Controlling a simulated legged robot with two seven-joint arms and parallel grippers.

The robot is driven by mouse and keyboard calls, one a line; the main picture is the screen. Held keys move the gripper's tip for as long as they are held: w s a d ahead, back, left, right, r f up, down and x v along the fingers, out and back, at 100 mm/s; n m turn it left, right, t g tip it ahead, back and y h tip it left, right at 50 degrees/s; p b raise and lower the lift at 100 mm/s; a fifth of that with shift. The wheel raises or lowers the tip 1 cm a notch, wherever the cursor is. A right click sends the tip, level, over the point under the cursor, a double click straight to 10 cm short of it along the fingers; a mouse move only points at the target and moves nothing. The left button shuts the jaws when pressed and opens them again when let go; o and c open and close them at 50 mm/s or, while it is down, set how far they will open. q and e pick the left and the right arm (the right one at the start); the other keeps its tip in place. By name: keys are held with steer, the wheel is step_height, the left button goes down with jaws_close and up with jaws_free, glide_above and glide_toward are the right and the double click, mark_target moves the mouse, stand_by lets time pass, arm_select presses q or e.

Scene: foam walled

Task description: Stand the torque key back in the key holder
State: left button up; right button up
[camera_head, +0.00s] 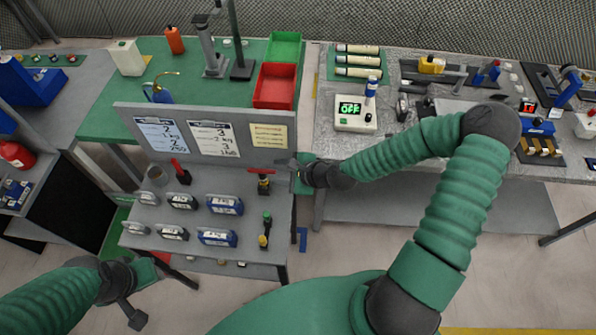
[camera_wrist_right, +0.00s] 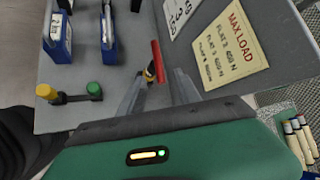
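A red-barred tool, which looks like the torque key (camera_head: 256,170), stands at the right side of the grey panel shelf. Its red bar lies crosswise above a yellow and black lower part. My right gripper (camera_head: 284,172) is just right of it. In the right wrist view the gripper (camera_wrist_right: 157,92) is open, and the red bar (camera_wrist_right: 157,62) shows beyond and between its fingers, with no clear contact. I cannot tell which item is the key holder. My left gripper (camera_head: 134,305) hangs at the lower left, its opening unclear.
Several blue and grey labelled blocks (camera_head: 224,205) stand on the shelf. A red-handled item (camera_head: 180,172) and a grey cup (camera_head: 157,176) are at its left. The signboard (camera_head: 140,125) rises behind.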

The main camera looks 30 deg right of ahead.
steer(key=p+v, duration=0.3)
steer(key=v, duration=0.9)
steer(key=shift+s+r+p, duration=0.15)
steer(key=shift+s+p, duration=0.05)
steer(key=shift+p, duration=0.15)
steer(key=shift+d, duration=0.1)
